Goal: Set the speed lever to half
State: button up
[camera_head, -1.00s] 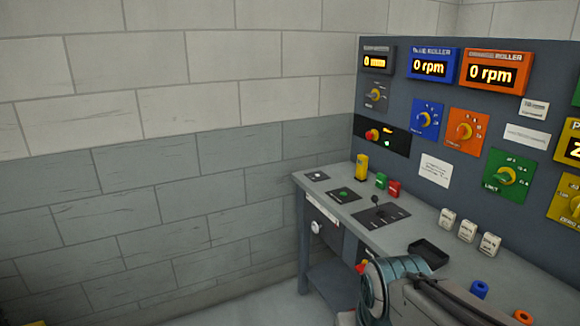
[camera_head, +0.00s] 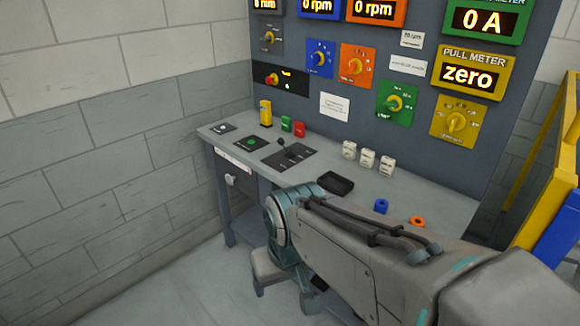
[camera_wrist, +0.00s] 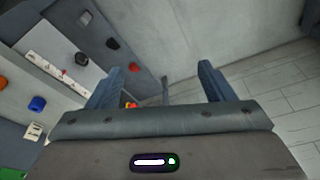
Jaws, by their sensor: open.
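The speed lever (camera_head: 283,146) appears to be the small black-knobbed lever on the dark plate (camera_head: 297,158) set in the bench top. It stands up near the far side of the plate; its scale is too small to read. My arm lies in front of the bench, nearer the camera, apart from the lever. In the wrist view my gripper (camera_wrist: 162,78) is open, its two blue fingers wide apart with nothing held. It points past the bench toward a wall and floor. I cannot make out the lever for certain in that view.
An upright control panel (camera_head: 345,130) rises behind. A yellow-and-blue frame (camera_head: 545,150) stands right. Floor at left is clear.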

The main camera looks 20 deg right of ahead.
aim_at(280, 141)
jog(key=k, duration=0.55)
jog(key=z, duration=0.4)
jog(key=i, duration=1.5)
jog(key=u, duration=0.5)
